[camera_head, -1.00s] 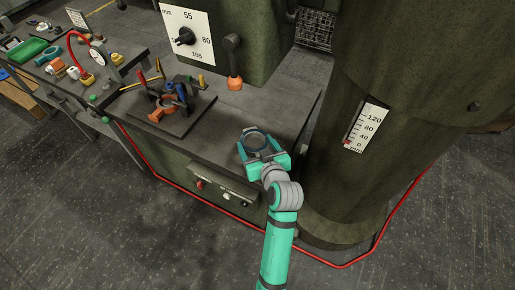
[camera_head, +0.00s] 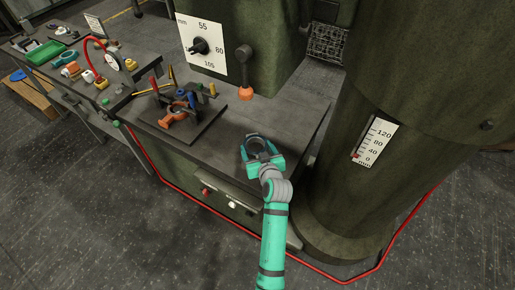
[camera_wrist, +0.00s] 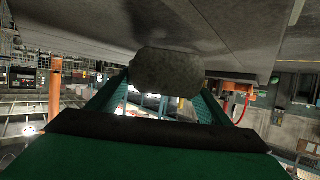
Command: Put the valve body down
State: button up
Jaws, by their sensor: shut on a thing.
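My gripper (camera_head: 262,157) is over the front right part of the grey machine table (camera_head: 215,150). It is shut on a grey, rough valve body (camera_wrist: 167,70), which sits between the teal fingers in the wrist view.
A dark plate (camera_head: 196,138) with a clamp fixture and an orange casting (camera_head: 172,119) stands to the left. The green column (camera_head: 345,195) is close on the right. Bare table lies between fixture and gripper.

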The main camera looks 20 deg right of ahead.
jog(key=shift+f, duration=1.1)
jog(key=shift+f, duration=0.1)
jog(key=o, duration=2.1)
jog(key=shift+s+f, duration=0.1)
jog(key=shift+f, duration=0.15)
